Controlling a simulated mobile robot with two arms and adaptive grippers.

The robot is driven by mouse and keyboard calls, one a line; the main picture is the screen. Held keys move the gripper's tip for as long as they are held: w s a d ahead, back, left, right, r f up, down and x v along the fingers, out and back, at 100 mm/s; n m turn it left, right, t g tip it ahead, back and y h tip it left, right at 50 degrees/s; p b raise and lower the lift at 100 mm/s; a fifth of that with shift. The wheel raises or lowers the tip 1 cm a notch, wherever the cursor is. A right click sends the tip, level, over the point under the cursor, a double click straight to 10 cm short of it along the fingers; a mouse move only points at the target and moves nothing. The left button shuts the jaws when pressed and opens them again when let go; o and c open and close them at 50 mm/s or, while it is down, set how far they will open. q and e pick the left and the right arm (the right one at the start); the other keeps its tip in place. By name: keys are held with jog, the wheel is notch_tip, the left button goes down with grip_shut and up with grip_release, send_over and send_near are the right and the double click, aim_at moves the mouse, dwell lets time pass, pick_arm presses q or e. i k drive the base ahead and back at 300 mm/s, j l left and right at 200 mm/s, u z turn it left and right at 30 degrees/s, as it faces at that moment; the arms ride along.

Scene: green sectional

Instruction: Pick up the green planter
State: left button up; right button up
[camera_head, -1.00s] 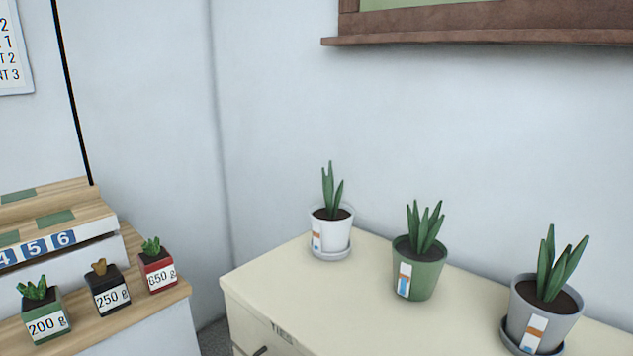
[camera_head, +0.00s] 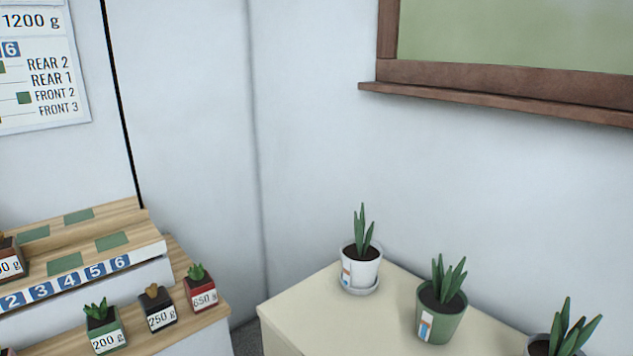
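A small square green planter (camera_head: 117,327) labelled 200 g, with a succulent in it, stands on the lower step of a wooden stand (camera_head: 205,320) at the lower left. A larger round green pot (camera_head: 448,325) with a tall leafy plant and a sticker stands on a cream cabinet (camera_head: 305,315) at the right. Both are upright. Neither of my grippers shows in the head view.
A black planter (camera_head: 158,306) marked 250 g and a red planter (camera_head: 199,288) marked 650 g stand beside the 200 g one. A white pot (camera_head: 361,268) and a partly cut-off grey pot (camera_head: 540,347) flank the round green pot.

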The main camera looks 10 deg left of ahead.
aim_at(106, 330)
jog(key=u, duration=1.5)
